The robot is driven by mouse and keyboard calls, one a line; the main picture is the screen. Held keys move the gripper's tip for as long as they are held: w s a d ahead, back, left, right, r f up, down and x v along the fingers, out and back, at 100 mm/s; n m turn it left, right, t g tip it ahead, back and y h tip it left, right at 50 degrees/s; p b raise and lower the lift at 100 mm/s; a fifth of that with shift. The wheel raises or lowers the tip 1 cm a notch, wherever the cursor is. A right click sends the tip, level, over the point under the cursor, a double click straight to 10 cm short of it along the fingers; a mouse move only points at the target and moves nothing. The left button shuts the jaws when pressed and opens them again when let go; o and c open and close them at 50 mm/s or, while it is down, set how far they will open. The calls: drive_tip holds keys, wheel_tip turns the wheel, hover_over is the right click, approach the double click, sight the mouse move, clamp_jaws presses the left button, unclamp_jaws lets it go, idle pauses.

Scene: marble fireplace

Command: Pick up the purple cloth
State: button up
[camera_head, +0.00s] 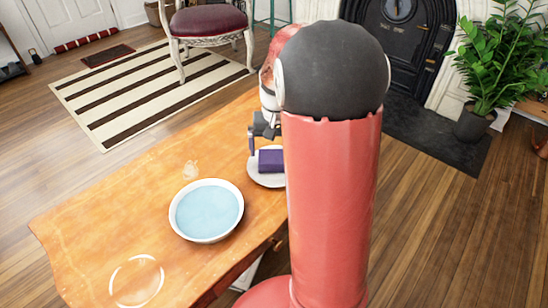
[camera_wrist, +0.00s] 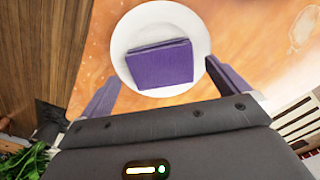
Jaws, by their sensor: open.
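The purple cloth (camera_wrist: 160,66) is a folded, block-like rectangle lying on a white plate (camera_wrist: 125,35). In the head view the cloth (camera_head: 271,161) and the plate (camera_head: 258,179) are at the table's right side, partly hidden by my arm. My gripper (camera_wrist: 155,92) is open, with one finger to the left and one to the right of the cloth in the wrist view. The fingers appear apart from the cloth, and nothing is held. In the head view my gripper (camera_head: 252,141) is just above and left of the cloth; its far finger is hidden.
The plate stands on a wooden table (camera_head: 110,215). A white bowl with pale blue contents (camera_head: 206,210) is left of the plate. A small clear object (camera_head: 190,169) and a white ring (camera_head: 137,281) are also on the table. A chair (camera_head: 208,24) stands beyond.

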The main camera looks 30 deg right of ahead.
sight(275, 159)
wheel_tip(275, 159, down, 5)
drive_tip(key=c, duration=0.8)
drive_tip(key=shift+o, duration=0.2)
drive_tip(key=shift+r, duration=0.15)
wheel_tip(275, 159, up, 20)
drive_tip(key=p, duration=0.1)
drive_tip(key=shift+p, duration=0.4)
